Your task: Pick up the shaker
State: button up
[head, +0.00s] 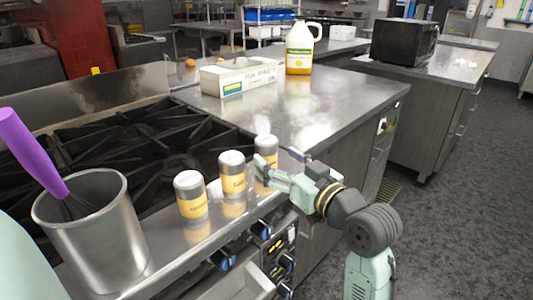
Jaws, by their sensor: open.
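Three metal shakers with yellow labels stand upright in a row on the stove's steel front ledge. The left shaker (190,196) is nearest the metal pot. The middle shaker (232,174) stands beside it. The right shaker (265,150) is farthest back and partly hidden by my gripper. My gripper (275,165) is open, with its fingers at the right shaker. One finger overlaps the shaker's lower front in the picture, and the other shows to its right. I cannot tell whether they touch it.
A metal pot (95,230) with a purple-handled whisk (30,150) stands front left. Black burner grates (150,140) lie behind the shakers. A foil box (238,76) and a jug (299,48) stand on the steel counter (330,100), which has bare room. A drawer (240,283) is open below.

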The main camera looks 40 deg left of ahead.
aim_at(266, 139)
jog(key=shift+f+p+x, duration=0.2)
jog(key=shift+p+x, duration=0.35)
jog(key=shift+x, duration=0.8)
jog(key=shift+f+p+x, duration=0.2)
jog(key=shift+p+x, duration=0.3)
jog(key=shift+x, duration=0.85)
jog(key=shift+w, duration=0.1)
jog(key=c, duration=1.4)
jog(key=shift+r, duration=0.2)
jog(key=shift+r, duration=0.6)
notch_tip(266, 139, up, 2)
jog(key=shift+r+b, duration=0.1)
jog(key=shift+b, duration=0.4)
jog(key=s+d+b, duration=0.9)
jog(key=s+d, duration=0.1)
jog(key=d, duration=0.2)
notch_tip(266, 139, up, 6)
jog(key=p, duration=0.4)
jog(key=shift+s+d+r, duration=0.15)
jog(key=shift+s, duration=0.05)
